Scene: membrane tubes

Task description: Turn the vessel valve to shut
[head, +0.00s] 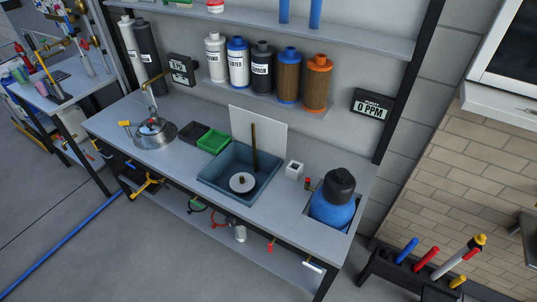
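A blue vessel (332,211) with a black domed top stands in a cutout at the right end of the grey bench. A small fitting with a red knob (308,182) sits just left of it; this may be the vessel valve, but it is too small to tell how it is turned. Neither of my grippers shows in the head view.
A dark rack (393,272) stands right. The floor in front is mostly clear.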

